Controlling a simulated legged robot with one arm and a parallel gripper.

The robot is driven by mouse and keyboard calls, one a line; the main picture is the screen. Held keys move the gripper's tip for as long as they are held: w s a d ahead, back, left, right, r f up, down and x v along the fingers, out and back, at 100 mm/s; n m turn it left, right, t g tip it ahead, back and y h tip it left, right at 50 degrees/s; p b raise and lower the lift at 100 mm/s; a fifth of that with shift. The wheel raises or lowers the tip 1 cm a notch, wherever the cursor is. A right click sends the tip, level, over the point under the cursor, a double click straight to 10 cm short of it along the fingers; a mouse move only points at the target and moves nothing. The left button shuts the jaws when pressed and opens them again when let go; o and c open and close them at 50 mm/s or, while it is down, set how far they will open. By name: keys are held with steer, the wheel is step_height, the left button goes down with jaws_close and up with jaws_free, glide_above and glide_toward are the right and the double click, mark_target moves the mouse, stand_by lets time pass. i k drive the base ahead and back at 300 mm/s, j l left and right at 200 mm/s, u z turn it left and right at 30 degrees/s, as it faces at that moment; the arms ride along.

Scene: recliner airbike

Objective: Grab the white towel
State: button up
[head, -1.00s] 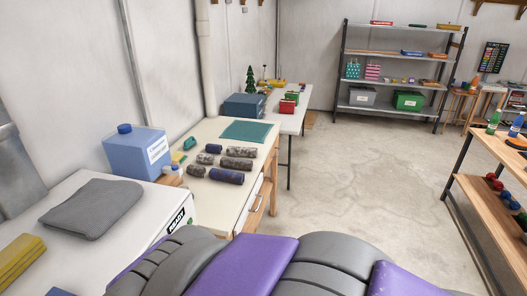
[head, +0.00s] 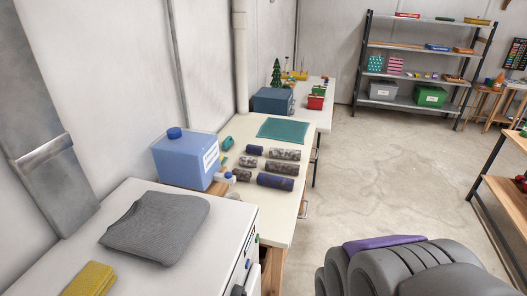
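I see no white towel in the head view. The nearest cloth is a folded grey one (head: 155,226) lying flat on top of a white appliance (head: 215,257) at the lower left. Several rolled cloths, dark blue and patterned grey-brown, lie on the cream table behind it; one is the dark blue roll (head: 275,181). My gripper is not in view. A grey and purple ridged arm part, likely mine, fills the lower right.
A yellow folded cloth (head: 90,279) lies at the appliance's front. A metal shelf (head: 420,65) stands at the back. The concrete floor (head: 375,180) is clear in the middle.

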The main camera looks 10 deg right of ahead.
mark_target(294, 155)
steer(key=i+l+u, duration=0.35)
steer(key=l+u, duration=0.2)
steer(key=i+l+u, duration=0.1)
steer(key=l+u, duration=0.15)
steer(key=l, duration=0.15)
steer(key=i+l, duration=0.15)
steer(key=l, duration=0.45)
steer(key=i+l+u, duration=0.1)
steer(key=l, duration=0.5)
steer(key=i+l, duration=0.15)
steer(key=l, duration=0.45)
steer(key=i+l+u, duration=0.1)
steer(key=l, duration=0.5)
steer(key=i+l, duration=0.1)
steer(key=l, duration=0.5)
steer(key=i+l+u, duration=0.1)
steer(key=l, duration=0.5)
